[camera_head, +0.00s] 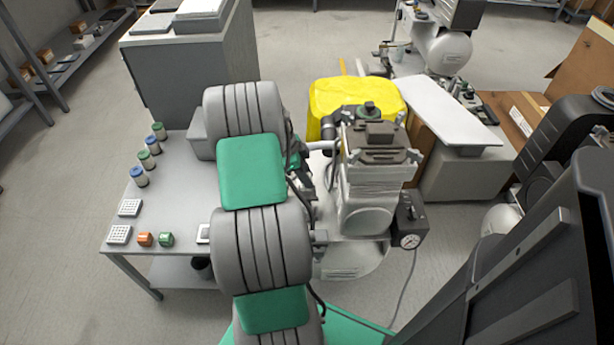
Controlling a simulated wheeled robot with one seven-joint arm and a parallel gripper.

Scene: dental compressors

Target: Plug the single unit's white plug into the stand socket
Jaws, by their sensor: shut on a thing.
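The single compressor unit (372,190) stands upright in the middle of the head view. It has a dark ribbed head, a pale grey body and a round gauge (410,241) on a dark box at its right. A thin grey cable (411,285) runs down from the gauge box towards the floor. The white plug cannot be made out. The stand socket cannot be identified either. My grey and green arm (262,248) rises from the bottom, left of the compressor, and covers that area. My gripper is hidden from this view.
A grey table (185,192) at left holds small jars (145,160), white keypad-like blocks and orange and green pieces. A yellow covered object (335,97) stands behind the compressor. Another compressor (448,50), a white board (440,108) and cardboard boxes fill the back right.

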